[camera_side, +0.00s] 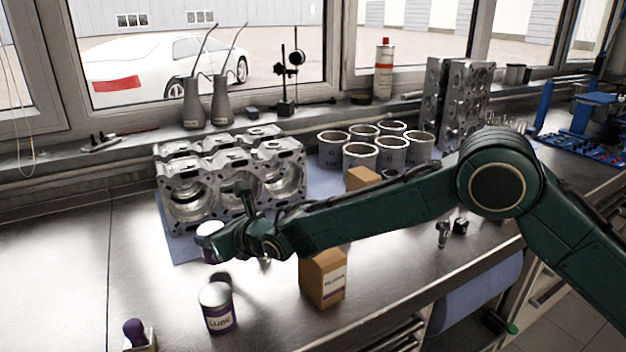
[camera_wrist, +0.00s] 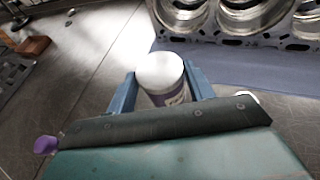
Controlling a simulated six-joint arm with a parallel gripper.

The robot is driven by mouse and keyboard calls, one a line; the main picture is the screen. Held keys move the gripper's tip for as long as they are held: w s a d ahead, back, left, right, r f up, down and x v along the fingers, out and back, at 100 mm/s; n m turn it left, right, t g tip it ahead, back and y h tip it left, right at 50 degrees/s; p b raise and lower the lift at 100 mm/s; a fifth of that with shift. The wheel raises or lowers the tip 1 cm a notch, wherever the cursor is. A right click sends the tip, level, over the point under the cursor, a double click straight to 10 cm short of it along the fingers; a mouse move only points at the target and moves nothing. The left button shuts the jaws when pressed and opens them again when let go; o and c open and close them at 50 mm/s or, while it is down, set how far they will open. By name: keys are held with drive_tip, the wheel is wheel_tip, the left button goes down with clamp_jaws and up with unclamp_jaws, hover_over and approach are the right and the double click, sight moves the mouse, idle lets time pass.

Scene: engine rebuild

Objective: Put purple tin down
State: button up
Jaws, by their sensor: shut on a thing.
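My gripper (camera_side: 215,242) is shut on a tin with a white top and a purple lower part (camera_side: 207,229), near the left front of the engine block. In the wrist view the tin (camera_wrist: 163,76) sits between the two blue fingers of my gripper (camera_wrist: 160,84), its pale lid facing the camera. Its base is hidden by the gripper, so I cannot tell whether it touches the bench. A second white and purple tin, labelled LUBE (camera_side: 218,310), stands upright on the bench nearer the side camera, apart from my gripper.
The engine block (camera_side: 190,180) stands on a blue mat (camera_side: 182,246) just behind. A cardboard box (camera_side: 323,278) is right of the LUBE tin. A purple-topped item (camera_side: 135,333) is at the front left. The metal bench (camera_side: 60,260) is clear at left. Cylinder liners (camera_side: 360,160) stand behind.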

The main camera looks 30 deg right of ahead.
drive_tip(key=shift+f, duration=1.6)
drive_tip(key=shift+f, duration=0.15)
drive_tip(key=o, duration=1.3)
drive_tip(key=shift+c, duration=0.2)
drive_tip(key=shift+v, duration=0.8)
drive_tip(key=v, duration=1)
drive_tip(key=shift+s, duration=0.15)
drive_tip(key=shift+d+r, duration=0.15)
drive_tip(key=shift+r, duration=0.1)
